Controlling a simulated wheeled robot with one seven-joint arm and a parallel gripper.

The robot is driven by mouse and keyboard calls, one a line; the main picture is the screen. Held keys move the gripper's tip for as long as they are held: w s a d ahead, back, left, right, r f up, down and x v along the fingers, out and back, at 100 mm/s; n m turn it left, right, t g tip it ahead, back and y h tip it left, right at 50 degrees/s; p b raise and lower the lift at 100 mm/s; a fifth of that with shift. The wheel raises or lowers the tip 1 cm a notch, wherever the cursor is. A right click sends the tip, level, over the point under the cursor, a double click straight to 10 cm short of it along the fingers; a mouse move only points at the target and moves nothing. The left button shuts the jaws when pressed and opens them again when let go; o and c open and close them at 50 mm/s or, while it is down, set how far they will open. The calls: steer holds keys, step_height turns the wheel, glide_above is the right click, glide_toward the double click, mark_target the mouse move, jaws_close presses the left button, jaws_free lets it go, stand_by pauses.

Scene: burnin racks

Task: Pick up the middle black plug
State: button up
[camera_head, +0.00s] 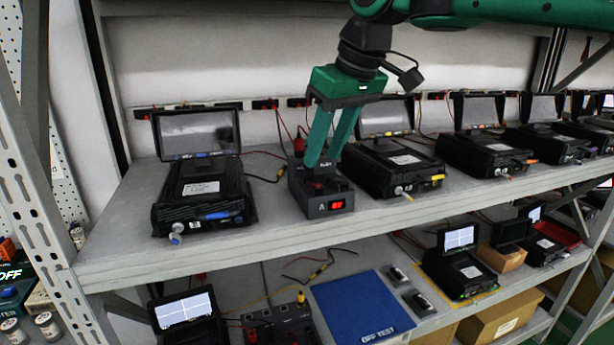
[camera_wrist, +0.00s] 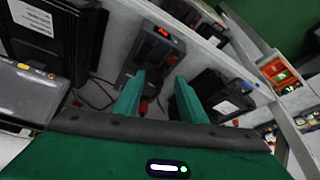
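My gripper (camera_head: 321,162) points down over a dark power box (camera_head: 338,203) marked "A" with a red lit display, on the upper shelf. Its two green fingers are apart, and I see nothing held between them. In the wrist view the open fingers (camera_wrist: 157,88) frame the power box (camera_wrist: 151,50), with its red display at the far end. A red plug (camera_head: 299,146) stands at the back left of the box, beside a finger. I cannot clearly pick out the middle black plug; the fingers cover part of the box top, and the dark parts blend together.
Black devices with raised screens stand close on both sides, one at left (camera_head: 203,192) and one at right (camera_head: 394,166). Thin cables lie behind the box. The lower shelf holds a blue mat (camera_head: 361,306). Bare shelf shows at the left front.

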mark_target(309, 178)
steer(key=shift+w+a, duration=0.6)
steer(key=shift+w, duration=0.1)
steer(key=shift+x, duration=2.45)
steer(key=c, duration=1)
